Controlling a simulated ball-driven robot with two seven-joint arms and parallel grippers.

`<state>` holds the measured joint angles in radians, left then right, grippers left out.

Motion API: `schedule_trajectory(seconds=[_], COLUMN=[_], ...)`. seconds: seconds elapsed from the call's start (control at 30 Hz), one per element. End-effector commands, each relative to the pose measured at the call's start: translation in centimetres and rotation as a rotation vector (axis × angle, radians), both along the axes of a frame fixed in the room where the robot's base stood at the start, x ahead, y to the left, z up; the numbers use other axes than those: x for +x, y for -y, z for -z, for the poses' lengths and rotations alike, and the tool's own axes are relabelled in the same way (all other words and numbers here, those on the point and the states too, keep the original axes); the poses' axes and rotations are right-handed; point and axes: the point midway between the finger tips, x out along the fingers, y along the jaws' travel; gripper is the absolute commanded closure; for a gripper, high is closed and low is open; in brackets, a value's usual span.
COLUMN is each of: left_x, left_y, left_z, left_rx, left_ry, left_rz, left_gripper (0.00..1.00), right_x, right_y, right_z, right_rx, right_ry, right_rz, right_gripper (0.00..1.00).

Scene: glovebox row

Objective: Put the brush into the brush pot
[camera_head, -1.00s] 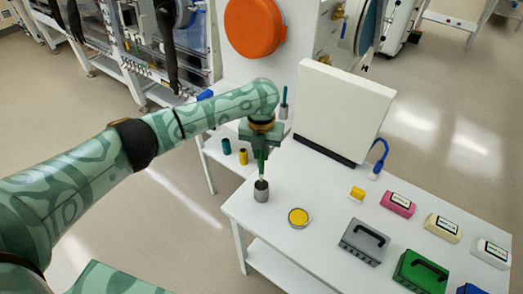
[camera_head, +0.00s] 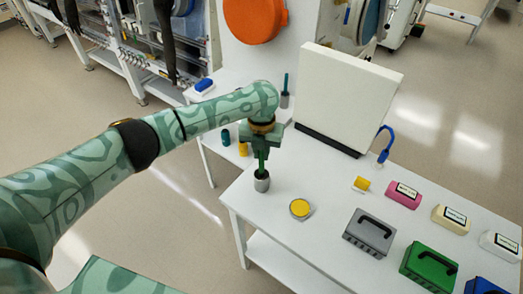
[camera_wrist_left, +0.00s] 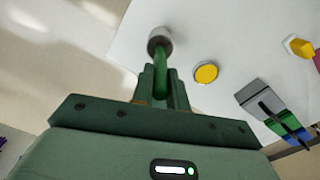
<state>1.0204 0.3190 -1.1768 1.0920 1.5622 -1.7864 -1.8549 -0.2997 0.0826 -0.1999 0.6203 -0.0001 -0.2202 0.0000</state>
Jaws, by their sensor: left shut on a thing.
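My left gripper (camera_head: 262,152) is shut on the green brush (camera_head: 262,169), holding it upright over the brush pot. The brush pot (camera_head: 262,184) is a small grey metal cup near the left corner of the white table. The brush's lower end reaches into the pot's mouth and is hidden inside it. In the left wrist view, the green brush (camera_wrist_left: 161,62) runs from the fingers to the pot (camera_wrist_left: 158,34). I cannot tell whether it touches the pot's bottom. My right gripper is not in view.
A round yellow-topped dish (camera_head: 300,208) lies right of the pot. A white panel (camera_head: 348,95) stands at the back of the table (camera_head: 270,222). Grey (camera_head: 370,232) and green cases (camera_head: 428,266) lie to the right. Another holder (camera_head: 285,100) stands behind.

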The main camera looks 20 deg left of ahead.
Motion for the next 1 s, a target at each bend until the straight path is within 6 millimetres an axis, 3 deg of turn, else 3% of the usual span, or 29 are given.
schedule_trajectory(seconds=[0.97,1.0], left_x=[0.0,0.0], left_y=[0.0,0.0], left_z=[1.0,1.0], left_rx=[0.0,0.0], left_ry=[0.0,0.0], left_rz=[0.0,0.0], left_gripper=[1.0,0.73], right_x=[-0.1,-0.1], right_y=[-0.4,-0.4], right_z=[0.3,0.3], right_rx=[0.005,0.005], right_ry=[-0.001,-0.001], right_rz=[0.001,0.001], right_gripper=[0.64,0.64])
